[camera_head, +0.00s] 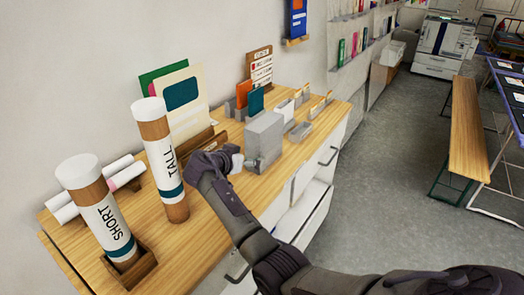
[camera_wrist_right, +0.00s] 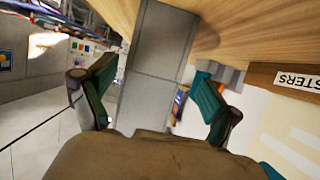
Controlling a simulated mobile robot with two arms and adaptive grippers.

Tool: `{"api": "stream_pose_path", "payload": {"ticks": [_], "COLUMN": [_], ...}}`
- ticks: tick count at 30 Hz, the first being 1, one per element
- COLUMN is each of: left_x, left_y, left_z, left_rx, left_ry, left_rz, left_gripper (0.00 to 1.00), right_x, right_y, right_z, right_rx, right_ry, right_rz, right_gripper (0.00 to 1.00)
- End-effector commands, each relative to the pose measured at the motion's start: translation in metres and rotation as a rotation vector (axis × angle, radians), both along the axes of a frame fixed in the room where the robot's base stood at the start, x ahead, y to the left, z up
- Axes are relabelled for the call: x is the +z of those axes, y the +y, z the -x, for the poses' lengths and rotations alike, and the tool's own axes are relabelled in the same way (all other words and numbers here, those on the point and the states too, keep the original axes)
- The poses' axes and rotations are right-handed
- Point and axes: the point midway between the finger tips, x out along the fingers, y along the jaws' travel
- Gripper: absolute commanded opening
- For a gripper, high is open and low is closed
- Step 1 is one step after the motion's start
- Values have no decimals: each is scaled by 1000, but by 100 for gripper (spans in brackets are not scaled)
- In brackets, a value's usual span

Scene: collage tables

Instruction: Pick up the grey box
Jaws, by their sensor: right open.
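The grey box (camera_head: 264,138) stands upright on the wooden top of the cabinet. My right gripper (camera_head: 236,160) is just left of the box in the head view, close to its side. In the right wrist view, the grey box (camera_wrist_right: 155,70) shows between the two spread fingers of my right gripper (camera_wrist_right: 155,92). The gripper is open and empty. I cannot tell whether a finger touches the box. My left gripper is not in view.
A tall tube (camera_head: 160,155) and a short tube (camera_head: 98,208) stand left of my right arm. White rolls (camera_head: 125,175) lie behind them. Small grey trays (camera_head: 301,131) and card holders sit right of the box. A bench (camera_head: 468,135) stands across the floor.

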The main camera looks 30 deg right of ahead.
Motion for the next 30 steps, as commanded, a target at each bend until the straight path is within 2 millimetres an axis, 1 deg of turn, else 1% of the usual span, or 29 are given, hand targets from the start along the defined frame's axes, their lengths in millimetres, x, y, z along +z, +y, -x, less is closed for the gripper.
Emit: {"api": "stream_pose_path", "payload": {"ticks": [1, 3, 7, 10, 14, 20, 23, 30], "left_x": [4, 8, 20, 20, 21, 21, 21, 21], "left_y": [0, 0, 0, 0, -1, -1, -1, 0], "left_z": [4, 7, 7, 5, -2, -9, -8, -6], "left_rx": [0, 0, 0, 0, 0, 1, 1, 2], "left_ry": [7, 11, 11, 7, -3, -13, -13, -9], "left_rz": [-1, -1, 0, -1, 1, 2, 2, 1], "left_gripper": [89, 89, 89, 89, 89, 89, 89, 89], "right_x": [1, 0, -2, -11, -15, -16, -16, -16], "right_y": [-6, -14, -34, -45, -52, -52, -51, -51], "right_z": [-2, -3, -8, -13, -16, -16, -16, -16], "right_rx": [-1, -1, -2, 0, 0, 1, 1, 1], "right_ry": [1, 2, 2, 2, 0, -1, -1, -1], "right_rz": [1, 1, 2, 1, -1, -1, -1, -1], "right_gripper": [90, 90, 90, 90, 90, 90, 75, 35]}}
